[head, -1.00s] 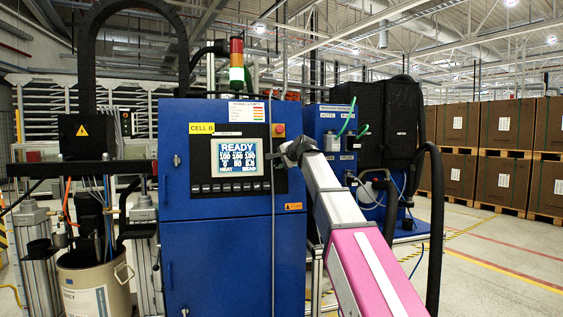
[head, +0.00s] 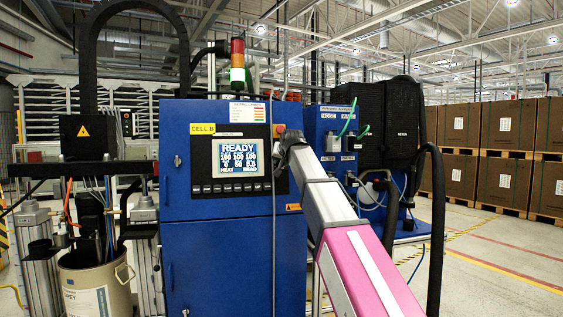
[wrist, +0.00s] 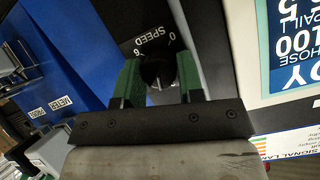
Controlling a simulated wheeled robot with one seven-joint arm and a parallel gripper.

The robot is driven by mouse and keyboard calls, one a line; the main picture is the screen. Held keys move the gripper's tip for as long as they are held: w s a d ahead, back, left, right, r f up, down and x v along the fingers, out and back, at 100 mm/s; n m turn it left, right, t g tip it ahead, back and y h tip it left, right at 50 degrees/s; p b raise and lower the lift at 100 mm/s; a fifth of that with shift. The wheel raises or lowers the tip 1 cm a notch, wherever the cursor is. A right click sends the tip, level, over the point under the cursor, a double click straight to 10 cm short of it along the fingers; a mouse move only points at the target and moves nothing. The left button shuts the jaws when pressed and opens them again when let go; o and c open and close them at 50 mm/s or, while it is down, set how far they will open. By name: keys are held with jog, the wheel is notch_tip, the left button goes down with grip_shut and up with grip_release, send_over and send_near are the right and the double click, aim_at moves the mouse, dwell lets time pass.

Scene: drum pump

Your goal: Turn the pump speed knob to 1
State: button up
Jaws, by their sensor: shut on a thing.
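The speed knob (wrist: 158,71) is small, round and black, with a pale line on its face, on a dark panel in the wrist view. The word SPEED and a few scale digits are printed beside it, turned upside down. My gripper (wrist: 159,78) has its green fingers on both sides of the knob, shut on it. The fingers and the knob hide part of the scale, so I cannot tell the exact setting. In the head view my gripper (head: 287,148) is at the right edge of the blue cabinet (head: 220,245), and my arm hides the knob.
The lit display (head: 237,158) reads READY, left of my gripper. A red button (head: 279,130) sits just above the gripper. A signal tower (head: 237,65) stands on the cabinet. Black hoses (head: 434,230) hang at the right. A pail (head: 95,285) stands lower left.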

jog(key=shift+s+a+f+n+t+h, duration=0.1)
jog(key=shift+n+t+h, duration=0.75)
jog(key=shift+n, duration=2.1)
jog(key=shift+d+f+n+t+h, duration=0.15)
jog(key=shift+n+t+h, duration=0.65)
jog(key=shift+n, duration=2.1)
jog(key=shift+s+a+f+n+t+h, duration=0.15)
jog(key=shift+n+t+h, duration=0.65)
jog(key=shift+n, duration=2.15)
jog(key=shift+w+t+y, duration=0.1)
jog(key=shift+t+y, duration=0.15)
jog(key=o, duration=0.9)
jog(key=shift+r, duration=0.1)
jog(key=s, duration=0.7)
jog(key=s+r, duration=0.1)
jog(key=s, duration=0.2)
jog(key=shift+s+a, duration=0.3)
jog(key=shift+s, duration=0.05)
